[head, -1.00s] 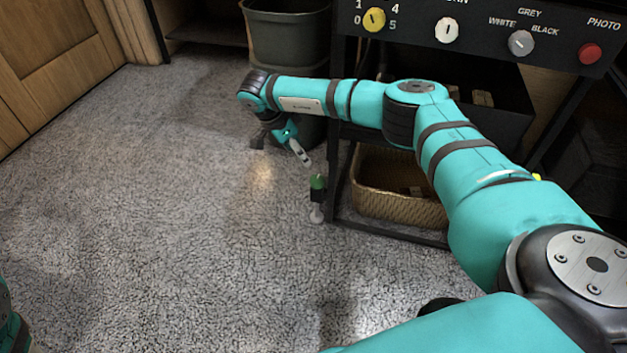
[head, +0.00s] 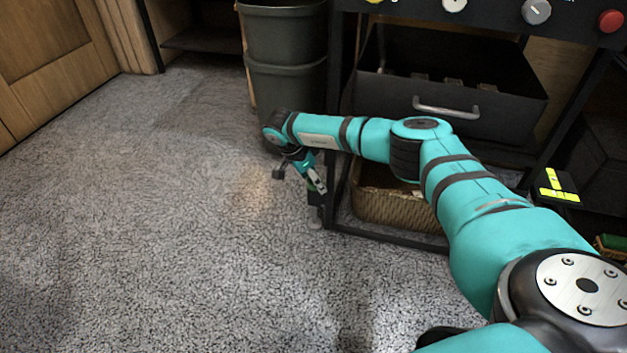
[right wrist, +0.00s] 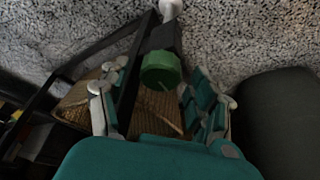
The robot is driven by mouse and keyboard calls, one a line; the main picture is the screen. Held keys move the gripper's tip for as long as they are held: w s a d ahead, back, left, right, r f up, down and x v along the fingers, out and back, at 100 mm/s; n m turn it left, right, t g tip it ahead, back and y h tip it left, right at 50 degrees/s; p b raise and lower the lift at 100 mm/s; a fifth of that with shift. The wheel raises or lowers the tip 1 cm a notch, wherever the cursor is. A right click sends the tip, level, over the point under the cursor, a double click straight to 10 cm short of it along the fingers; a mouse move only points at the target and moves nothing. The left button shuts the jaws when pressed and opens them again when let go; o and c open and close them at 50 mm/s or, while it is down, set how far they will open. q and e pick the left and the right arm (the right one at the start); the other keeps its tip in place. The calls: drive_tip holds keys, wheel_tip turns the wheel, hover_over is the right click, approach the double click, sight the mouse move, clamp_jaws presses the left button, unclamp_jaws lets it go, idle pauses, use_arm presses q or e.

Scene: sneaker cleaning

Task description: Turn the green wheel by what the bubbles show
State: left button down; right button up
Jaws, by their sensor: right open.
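The green wheel (right wrist: 160,70) sits on a dark block at a leg of the black stand, above a pale foot, in the right wrist view. My right gripper (right wrist: 161,74) is open, with one finger on each side of the wheel; I cannot tell whether they touch it. In the head view my right gripper (head: 317,185) covers most of the wheel near the floor. A black level (head: 560,187) with bright yellow-green vials lies at the right of the stand. Its bubbles are too small to read. My left gripper is out of view.
The black stand (head: 385,236) holds a wicker basket (head: 400,208) low down and an open black drawer (head: 450,110) above. A dark bin (head: 285,90) stands behind my right gripper. The carpet (head: 130,220) at left is clear.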

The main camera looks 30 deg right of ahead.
drive_tip(key=c, duration=1.2)
